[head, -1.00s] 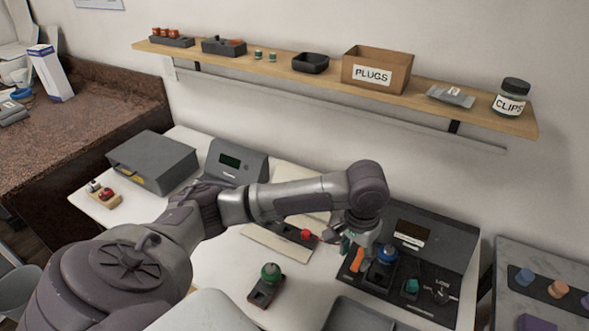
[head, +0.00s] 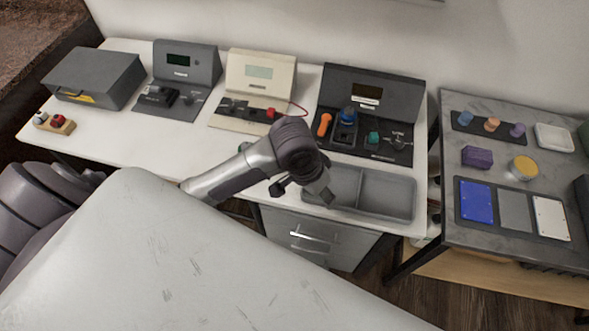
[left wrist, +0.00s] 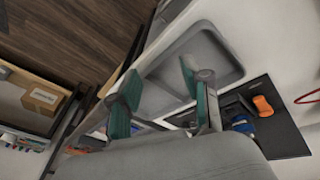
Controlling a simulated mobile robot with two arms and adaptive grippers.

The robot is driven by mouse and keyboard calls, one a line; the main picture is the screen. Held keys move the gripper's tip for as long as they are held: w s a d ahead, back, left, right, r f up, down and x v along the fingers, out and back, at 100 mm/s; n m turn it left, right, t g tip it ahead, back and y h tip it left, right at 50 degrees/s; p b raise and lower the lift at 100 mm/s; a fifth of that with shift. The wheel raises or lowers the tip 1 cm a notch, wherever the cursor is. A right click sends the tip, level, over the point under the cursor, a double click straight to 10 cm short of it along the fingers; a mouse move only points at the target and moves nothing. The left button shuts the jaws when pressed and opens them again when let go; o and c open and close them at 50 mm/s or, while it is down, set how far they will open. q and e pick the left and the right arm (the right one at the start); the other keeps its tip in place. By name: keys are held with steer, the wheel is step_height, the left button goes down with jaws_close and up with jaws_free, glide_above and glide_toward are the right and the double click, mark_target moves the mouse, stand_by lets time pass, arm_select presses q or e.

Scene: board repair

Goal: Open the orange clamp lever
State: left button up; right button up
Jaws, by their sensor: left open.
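In the head view the gripper (head: 326,194) is at the tray's left end, in front of the panel and clear of the lever. Its fingers are hard to make out there. My right gripper is not in view.
The tray (head: 365,192) fills the bench front below the panel. A beige unit with a red knob (head: 270,113) stands to the left. A side table (head: 440,215) with coloured pieces is at the right.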

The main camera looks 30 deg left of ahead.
arm_select(q)
steer(key=s+a+f+t, duration=0.1)
steer(key=s+a+f, duration=0.1)
steer(key=s+f, duration=0.2)
steer(key=shift+s+f+n, duration=0.25)
steer(key=shift+s+n, duration=0.15)
steer(key=shift+s, duration=0.6)
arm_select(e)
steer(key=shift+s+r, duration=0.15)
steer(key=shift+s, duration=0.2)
